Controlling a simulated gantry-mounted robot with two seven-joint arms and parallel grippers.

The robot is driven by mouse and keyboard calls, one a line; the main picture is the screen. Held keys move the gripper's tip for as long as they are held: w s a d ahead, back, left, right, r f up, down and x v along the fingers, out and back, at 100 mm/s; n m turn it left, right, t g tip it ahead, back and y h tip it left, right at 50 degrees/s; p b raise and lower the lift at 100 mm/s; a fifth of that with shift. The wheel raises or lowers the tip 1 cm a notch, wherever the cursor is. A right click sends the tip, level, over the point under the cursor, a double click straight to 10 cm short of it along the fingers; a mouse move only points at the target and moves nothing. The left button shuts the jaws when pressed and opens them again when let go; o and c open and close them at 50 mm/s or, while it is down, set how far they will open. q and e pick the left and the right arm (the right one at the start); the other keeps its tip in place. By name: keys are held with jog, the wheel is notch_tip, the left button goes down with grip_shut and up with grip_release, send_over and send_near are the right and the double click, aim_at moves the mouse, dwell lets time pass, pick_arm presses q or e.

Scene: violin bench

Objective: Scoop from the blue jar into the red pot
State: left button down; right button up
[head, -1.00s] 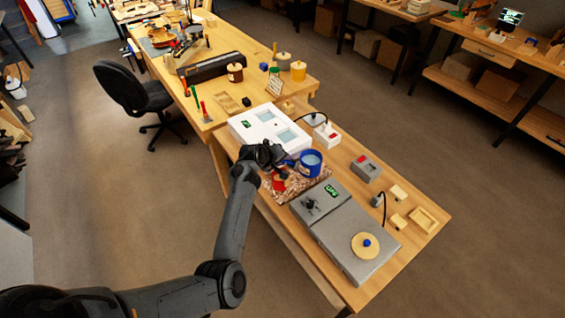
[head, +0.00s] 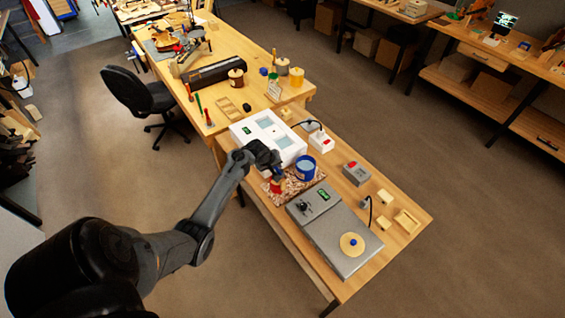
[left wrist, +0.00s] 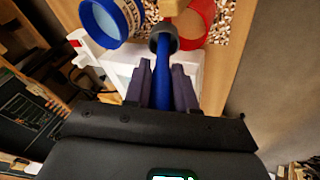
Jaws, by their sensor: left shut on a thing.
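My left gripper (head: 272,163) is shut on the blue handle of a scoop (left wrist: 163,75); the handle stands between its fingers (left wrist: 167,88). The scoop's dark grey end (left wrist: 163,38) is beside the red pot, overlapping its near left edge in the left wrist view. The blue jar (head: 305,168) stands just right of the gripper in the head view; it also shows at the top left of the left wrist view (left wrist: 104,20). The red pot (head: 276,188) is below the gripper, partly hidden. It also shows in the left wrist view (left wrist: 205,38). My right gripper is not in view.
The pot and jar are at a speckled mat (head: 301,190). A white box with panes (head: 262,137) stands behind. A grey device with a round wooden disc (head: 341,233) is in front. A grey box with a red top (head: 355,173) and small wooden blocks lie to the right.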

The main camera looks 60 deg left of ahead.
pick_arm(q)
jog(key=w+g+b, duration=0.1)
jog(key=g+b, duration=0.1)
jog(key=w+g+y+b, duration=0.1)
jog(key=b, duration=0.2)
jog(key=shift+d+r+m+g, duration=0.2)
jog(key=shift+m+g, duration=0.1)
jog(key=shift+g, duration=0.1)
jog(key=shift+r, duration=0.25)
notch_tip(320, 180, up, 3)
jog(key=p, duration=0.4)
jog(key=shift+d+r, duration=0.1)
jog(key=shift+r, duration=0.1)
